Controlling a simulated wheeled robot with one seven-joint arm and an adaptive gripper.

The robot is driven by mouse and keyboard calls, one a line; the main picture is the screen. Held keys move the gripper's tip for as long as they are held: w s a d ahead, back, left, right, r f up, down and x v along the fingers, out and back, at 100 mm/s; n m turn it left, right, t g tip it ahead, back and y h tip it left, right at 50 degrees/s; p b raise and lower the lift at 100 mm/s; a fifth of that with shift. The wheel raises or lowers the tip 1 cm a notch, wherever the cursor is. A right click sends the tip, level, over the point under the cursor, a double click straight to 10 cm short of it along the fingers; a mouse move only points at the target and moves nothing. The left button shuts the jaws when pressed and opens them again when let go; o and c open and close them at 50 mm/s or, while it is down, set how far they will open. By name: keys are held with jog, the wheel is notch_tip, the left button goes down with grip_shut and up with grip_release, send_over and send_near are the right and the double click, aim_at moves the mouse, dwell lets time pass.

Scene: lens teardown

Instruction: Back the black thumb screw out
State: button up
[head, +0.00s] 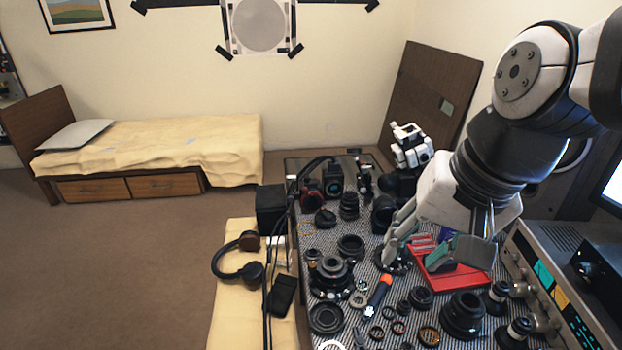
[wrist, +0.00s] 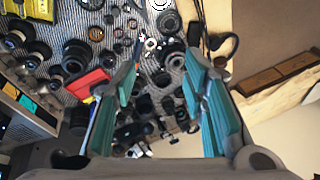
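My gripper (head: 432,248) hangs over the crowded table, to the right of its middle in the head view. In the wrist view my gripper (wrist: 163,88) is open, with its two teal-padded fingers wide apart. Nothing is held between them; lens parts show below through the gap. I cannot pick out the black thumb screw for certain in either view. Many black rings and lens parts look alike and are small. In the head view, my gripper and arm hide part of the table behind them.
A red tray (head: 450,284) lies just below my gripper. An orange-and-black tool (head: 377,295) and several lens barrels, such as a large black one (head: 462,314), crowd the striped mat. An instrument (head: 553,290) stands at the right edge. Headphones (head: 240,262) lie on the left bench.

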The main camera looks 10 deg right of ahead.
jog(key=w+d+f+m+y, duration=0.1)
jog(key=w+f+m, duration=0.2)
jog(key=w+m, duration=0.3)
jog(key=w+f+m+y, duration=0.1)
jog(key=w+f+m, duration=0.25)
jog(key=w, duration=0.35)
jog(key=m, duration=1.1)
send_near(353, 260)
jog(key=shift+g, duration=0.3)
jog(key=x, duration=0.2)
jog(key=b+x, duration=0.1)
jog(key=x, duration=0.5)
jog(key=shift+w+b, duration=0.25)
jog(key=shift+b, duration=0.1)
grip_shut()
